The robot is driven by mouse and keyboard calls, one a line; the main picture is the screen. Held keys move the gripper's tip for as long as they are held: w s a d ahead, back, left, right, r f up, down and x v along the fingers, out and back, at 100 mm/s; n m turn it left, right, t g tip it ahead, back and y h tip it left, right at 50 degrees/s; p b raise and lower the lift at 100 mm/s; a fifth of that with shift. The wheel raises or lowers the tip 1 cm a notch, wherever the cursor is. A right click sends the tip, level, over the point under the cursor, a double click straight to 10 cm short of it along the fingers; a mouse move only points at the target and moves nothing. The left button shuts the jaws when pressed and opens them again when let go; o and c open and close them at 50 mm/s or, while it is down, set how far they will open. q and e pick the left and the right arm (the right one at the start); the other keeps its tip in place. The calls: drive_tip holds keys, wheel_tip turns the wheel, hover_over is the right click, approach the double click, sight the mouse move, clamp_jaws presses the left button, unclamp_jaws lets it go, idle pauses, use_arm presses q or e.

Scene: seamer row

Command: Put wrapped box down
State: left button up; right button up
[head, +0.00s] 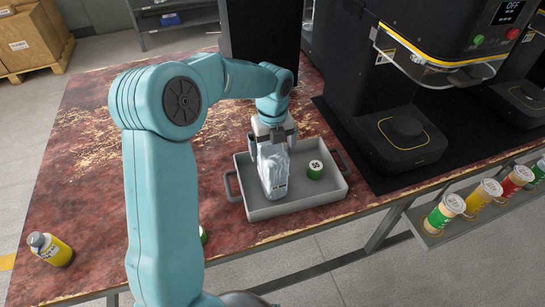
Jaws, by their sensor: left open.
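The wrapped box (273,173) is a pale, shiny, plastic-covered block. It stands in the grey tray (291,209), left of the tray's middle, and seems upright. My left gripper (272,140) is directly above it, with its fingers at the box's top end. The jaws are open, one finger at each side of the top. Whether the fingers touch the wrapping is too small to tell. A green can with a white numbered lid (315,170) sits in the tray to the right of the box. My right gripper is not in view.
A black seamer machine (403,136) stands right of the tray. A rail at the front right holds several coloured cans (445,211). A green item is mostly hidden behind my left arm.

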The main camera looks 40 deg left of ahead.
use_arm(q)
wheel_tip(320, 180, up, 7)
drive_tip(key=shift+f, duration=0.1)
idle(0.7)
